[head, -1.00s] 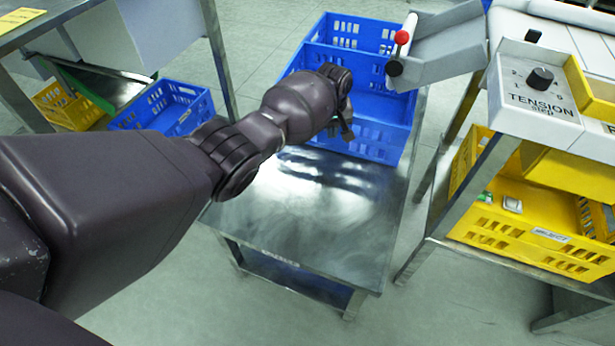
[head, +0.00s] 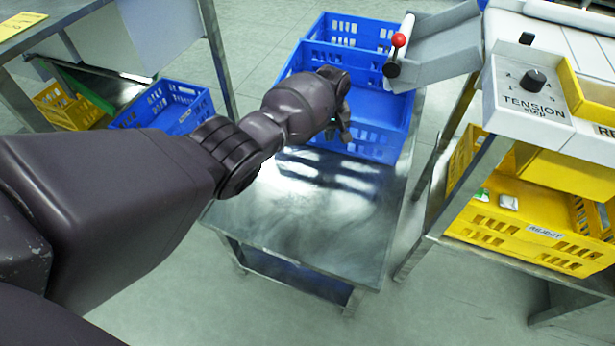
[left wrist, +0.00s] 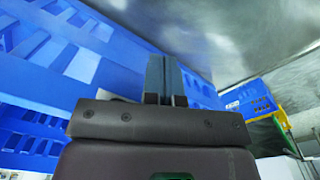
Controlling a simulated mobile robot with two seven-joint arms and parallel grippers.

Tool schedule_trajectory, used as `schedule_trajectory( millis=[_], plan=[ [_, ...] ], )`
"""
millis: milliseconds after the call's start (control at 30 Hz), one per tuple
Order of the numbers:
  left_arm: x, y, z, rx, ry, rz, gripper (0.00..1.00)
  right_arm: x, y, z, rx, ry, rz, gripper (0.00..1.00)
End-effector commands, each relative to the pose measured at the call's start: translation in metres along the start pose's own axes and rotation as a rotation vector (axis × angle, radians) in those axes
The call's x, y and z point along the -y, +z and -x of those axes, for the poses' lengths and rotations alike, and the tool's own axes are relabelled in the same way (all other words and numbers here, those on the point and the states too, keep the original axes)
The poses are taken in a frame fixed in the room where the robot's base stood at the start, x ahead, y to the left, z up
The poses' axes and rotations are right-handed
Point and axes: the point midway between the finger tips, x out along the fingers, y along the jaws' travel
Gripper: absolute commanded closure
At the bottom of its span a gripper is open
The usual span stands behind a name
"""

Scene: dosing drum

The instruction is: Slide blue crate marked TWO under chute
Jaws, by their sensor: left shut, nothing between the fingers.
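Two blue crates stand one behind the other on a metal table; I cannot read TWO on either. The nearer blue crate (head: 375,143) lies beside and partly below the grey chute (head: 436,58); the farther blue crate (head: 350,30) is behind it. My left gripper (head: 343,134) is at the near wall of the nearer crate, partly hidden by my wrist. In the left wrist view its fingers (left wrist: 166,80) are together and empty, close to a blue slatted wall (left wrist: 75,60). I cannot tell whether they touch it. My right gripper is not in view.
The near part of the metal table (head: 300,225) is bare. A red knob (head: 398,40) sits by the chute's left edge. A tension panel (head: 535,95) and a yellow crate (head: 510,225) stand at right. Another blue crate (head: 165,108) is at left.

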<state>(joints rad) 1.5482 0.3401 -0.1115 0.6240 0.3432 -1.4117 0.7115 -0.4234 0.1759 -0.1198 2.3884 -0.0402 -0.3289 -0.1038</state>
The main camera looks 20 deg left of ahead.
Motion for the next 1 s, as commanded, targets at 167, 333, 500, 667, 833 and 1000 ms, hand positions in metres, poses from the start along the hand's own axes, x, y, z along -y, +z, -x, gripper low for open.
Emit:
schedule_trajectory(
  millis=[167,333,500,667,833,1000],
  plan=[
    [0.019,0.008,-0.013,0.034,-0.039,0.016,1.00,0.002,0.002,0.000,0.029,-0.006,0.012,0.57],
    [0.018,0.006,0.005,0.028,-0.034,0.017,1.00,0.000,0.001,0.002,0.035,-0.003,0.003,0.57],
    [0.015,0.004,0.026,0.021,-0.027,0.016,1.00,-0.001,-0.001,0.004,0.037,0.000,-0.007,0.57],
    [0.013,0.002,0.044,0.015,-0.022,0.015,1.00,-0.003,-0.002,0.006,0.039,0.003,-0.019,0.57],
    [0.012,0.001,0.061,0.012,-0.019,0.014,1.00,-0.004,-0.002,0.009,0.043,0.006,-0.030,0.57],
    [0.011,0.000,0.075,0.011,-0.018,0.014,1.00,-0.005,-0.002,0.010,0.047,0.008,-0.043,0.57]
  ],
)
